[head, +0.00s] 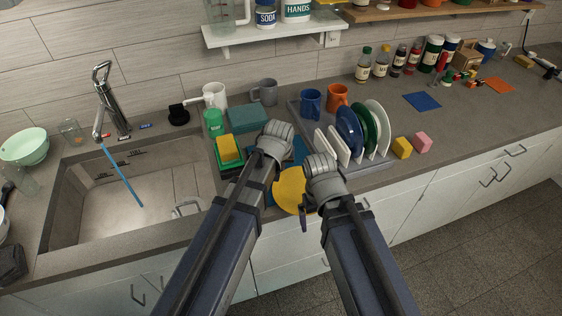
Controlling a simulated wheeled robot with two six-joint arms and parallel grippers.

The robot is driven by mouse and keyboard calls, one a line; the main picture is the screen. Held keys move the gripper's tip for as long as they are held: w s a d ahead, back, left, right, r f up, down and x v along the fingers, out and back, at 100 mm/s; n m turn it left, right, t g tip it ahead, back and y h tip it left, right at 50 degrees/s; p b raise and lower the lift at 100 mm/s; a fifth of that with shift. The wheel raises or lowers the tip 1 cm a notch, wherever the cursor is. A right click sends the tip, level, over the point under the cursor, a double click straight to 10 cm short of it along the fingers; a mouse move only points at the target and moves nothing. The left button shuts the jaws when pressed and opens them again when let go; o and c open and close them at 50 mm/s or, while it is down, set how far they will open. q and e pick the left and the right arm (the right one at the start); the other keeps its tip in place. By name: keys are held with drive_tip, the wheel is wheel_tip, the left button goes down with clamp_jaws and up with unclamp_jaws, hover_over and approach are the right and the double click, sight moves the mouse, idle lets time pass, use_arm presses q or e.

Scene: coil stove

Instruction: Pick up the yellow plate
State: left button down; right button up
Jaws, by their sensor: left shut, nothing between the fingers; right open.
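The yellow plate (287,190) lies near the front edge of the counter, between my two arms. Its right side is hidden behind my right gripper and its left side is partly behind my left arm. Something blue shows beside and behind it. My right gripper (320,166) is open over the plate's right edge; I cannot tell whether it touches the plate. My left gripper (277,134) is shut and empty, beyond the plate and up by the dish rack.
A dish rack (378,166) holds white, blue and green plates, with blue and orange mugs behind. A yellow sponge (228,148) and teal box (247,118) are to the left. The sink (100,205) is further left. Yellow and pink blocks (423,142) sit right of the rack.

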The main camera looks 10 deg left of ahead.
use_arm(q)
drive_tip(key=shift+w+f, duration=0.25)
drive_tip(key=shift+w, duration=0.25)
drive_tip(key=shift+s+r+p, duration=0.3)
drive_tip(key=shift+r+p, duration=0.1)
drive_tip(key=shift+r, duration=0.15)
drive_tip(key=p+v, duration=0.6)
drive_tip(key=shift+r+p, duration=0.3)
drive_tip(key=shift+r, duration=0.1)
use_arm(e)
wheel_tip(320, 180, up, 7)
drive_tip(key=shift+w, duration=0.35)
drive_tip(key=shift+d, duration=0.1)
